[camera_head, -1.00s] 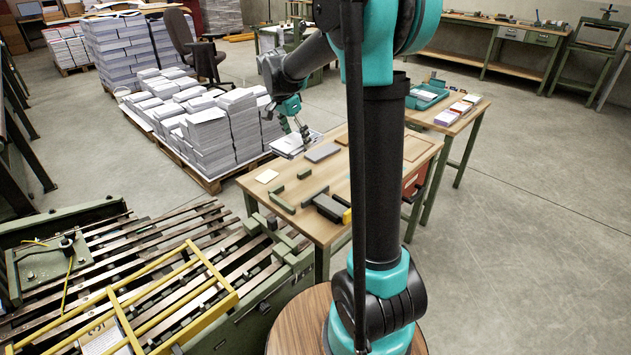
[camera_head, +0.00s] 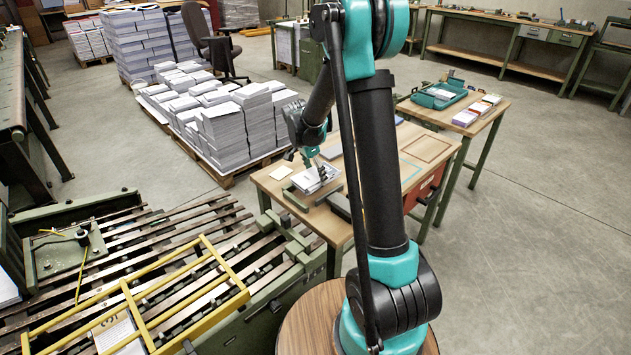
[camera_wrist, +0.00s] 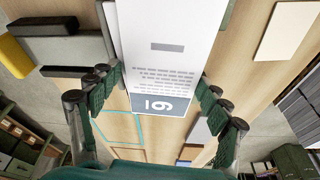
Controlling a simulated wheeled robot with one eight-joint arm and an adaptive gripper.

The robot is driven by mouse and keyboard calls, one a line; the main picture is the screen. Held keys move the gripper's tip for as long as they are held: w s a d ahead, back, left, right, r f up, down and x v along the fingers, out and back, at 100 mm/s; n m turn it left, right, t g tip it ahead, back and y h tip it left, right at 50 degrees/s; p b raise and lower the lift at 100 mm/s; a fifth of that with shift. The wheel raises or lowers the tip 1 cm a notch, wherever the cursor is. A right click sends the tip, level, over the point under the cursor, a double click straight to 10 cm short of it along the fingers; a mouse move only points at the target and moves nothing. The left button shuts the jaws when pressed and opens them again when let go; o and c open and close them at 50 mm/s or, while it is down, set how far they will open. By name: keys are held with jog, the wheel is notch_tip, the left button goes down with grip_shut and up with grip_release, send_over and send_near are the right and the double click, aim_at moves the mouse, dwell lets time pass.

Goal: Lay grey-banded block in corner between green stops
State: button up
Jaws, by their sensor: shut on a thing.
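The white block with a grey band (camera_wrist: 160,103) carries printed lines and a number in the wrist view. My gripper (camera_wrist: 160,92) is shut on it, with the dark green fingers on either side. In the head view the block (camera_head: 314,178) is under my gripper (camera_head: 322,165), at the green stops at the table's left end. A long green stop (camera_head: 295,201) shows just in front of the block. A small green stop (camera_head: 290,155) shows behind it. The block hides part of the corner. I cannot tell whether the block touches the tabletop.
A pale card (camera_head: 280,172) lies left of the block. A grey piece (camera_head: 340,205) lies to the right; a yellow piece (camera_wrist: 14,58) shows in the wrist view. Paper stacks (camera_head: 222,130) stand behind the table. A slatted machine (camera_head: 130,270) stands at the front left.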

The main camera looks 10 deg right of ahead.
aim_at(314, 175)
jog(key=shift+f, duration=1.95)
jog(key=o, duration=1.4)
jog(key=shift+f, duration=0.1)
